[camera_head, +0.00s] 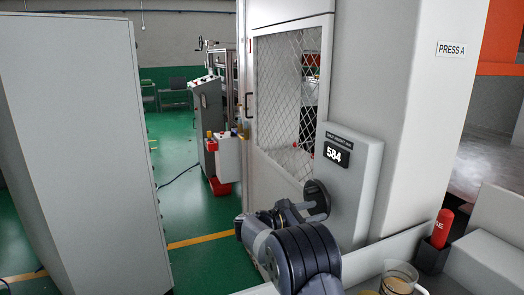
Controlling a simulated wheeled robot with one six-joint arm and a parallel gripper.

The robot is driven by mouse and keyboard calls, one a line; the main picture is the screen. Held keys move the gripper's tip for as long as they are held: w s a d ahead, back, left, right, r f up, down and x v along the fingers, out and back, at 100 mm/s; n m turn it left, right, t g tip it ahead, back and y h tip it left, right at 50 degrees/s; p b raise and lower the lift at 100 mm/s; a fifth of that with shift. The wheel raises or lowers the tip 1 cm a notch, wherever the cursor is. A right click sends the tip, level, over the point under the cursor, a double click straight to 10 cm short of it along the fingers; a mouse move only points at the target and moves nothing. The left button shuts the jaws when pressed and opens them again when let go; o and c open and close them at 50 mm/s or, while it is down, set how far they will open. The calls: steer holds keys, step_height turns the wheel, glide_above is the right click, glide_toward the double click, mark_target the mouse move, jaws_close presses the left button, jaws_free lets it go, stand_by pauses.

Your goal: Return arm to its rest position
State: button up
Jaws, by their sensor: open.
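My dark, jointed arm rises from the bottom middle of the head camera view, in front of a grey box with a display. Its links bend left and then back up toward a dark round part at the box's lower left edge. I cannot tell whether that part touches the box. No gripper fingers show, and no held thing is visible. No foil tray is in view.
The grey box (358,195) reads 584, beside the column marked PRESS A (400,120). A mesh-windowed door (287,95) stands behind. A glass cup (398,278) and a red cylinder (442,228) are at lower right. A tall grey cabinet (75,150) fills the left; green floor (200,215) lies between.

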steer(key=shift+a+f+b, duration=0.3)
steer(key=shift+a+b, duration=0.25)
steer(key=shift+a, duration=0.05)
steer(key=b+v, duration=0.1)
steer(key=v, duration=0.5)
steer(key=shift+s+a+r+b, duration=0.25)
steer(key=shift+s+b, duration=0.05)
steer(key=shift+b, duration=0.1)
